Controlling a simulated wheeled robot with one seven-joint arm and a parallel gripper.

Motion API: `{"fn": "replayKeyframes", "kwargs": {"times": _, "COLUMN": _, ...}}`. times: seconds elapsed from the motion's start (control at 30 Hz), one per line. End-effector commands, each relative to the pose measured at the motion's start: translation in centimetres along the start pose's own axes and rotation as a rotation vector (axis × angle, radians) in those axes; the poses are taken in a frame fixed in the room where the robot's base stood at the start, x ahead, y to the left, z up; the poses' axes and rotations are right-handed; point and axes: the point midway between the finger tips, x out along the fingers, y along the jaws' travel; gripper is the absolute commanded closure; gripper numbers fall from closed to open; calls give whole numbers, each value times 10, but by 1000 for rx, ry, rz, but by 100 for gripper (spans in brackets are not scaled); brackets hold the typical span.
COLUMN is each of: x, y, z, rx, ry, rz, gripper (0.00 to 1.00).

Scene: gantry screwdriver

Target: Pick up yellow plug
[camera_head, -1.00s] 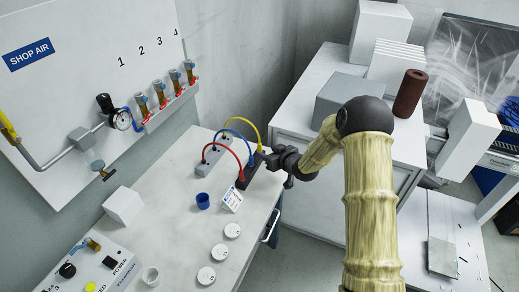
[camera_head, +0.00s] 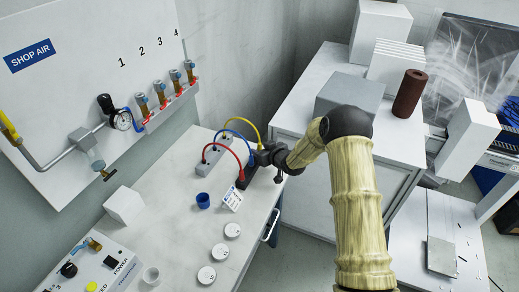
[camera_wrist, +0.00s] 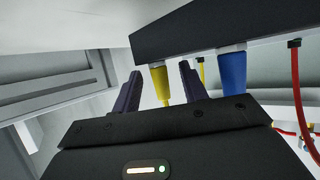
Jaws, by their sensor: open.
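The yellow plug (camera_wrist: 160,84) sits in the black socket block (camera_wrist: 225,28) in the wrist view. My gripper (camera_wrist: 159,70) is open, with one dark finger on each side of the plug in the picture. The right finger appears nearer to it; I cannot tell whether either touches. The blue plug (camera_wrist: 232,72) is in the same block, just right of the right finger. In the head view my gripper (camera_head: 263,158) is at the far end of the black block (camera_head: 247,179) and hides the yellow plug. The yellow cable (camera_head: 240,119) arches down to it.
The red plug (camera_head: 241,175) and the blue cable (camera_head: 236,131) are close beside my gripper. A grey socket block (camera_head: 207,164) holds the cables' other ends. A blue cup (camera_head: 203,201) and a label card (camera_head: 231,198) stand nearby on the white bench.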

Motion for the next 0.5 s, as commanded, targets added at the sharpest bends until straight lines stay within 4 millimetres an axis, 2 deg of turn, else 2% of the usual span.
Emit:
{"fn": "replayKeyframes", "kwargs": {"times": 0.13, "x": 0, "y": 0, "z": 0, "rx": 0, "ry": 0, "rz": 0, "gripper": 57}}
{"fn": "replayKeyframes", "kwargs": {"times": 0.17, "x": 0, "y": 0, "z": 0, "rx": 0, "ry": 0, "rz": 0, "gripper": 61}}
{"fn": "replayKeyframes", "kwargs": {"times": 0.37, "x": 0, "y": 0, "z": 0, "rx": 0, "ry": 0, "rz": 0, "gripper": 100}}
{"fn": "replayKeyframes", "kwargs": {"times": 0.5, "x": 0, "y": 0, "z": 0, "rx": 0, "ry": 0, "rz": 0, "gripper": 100}}
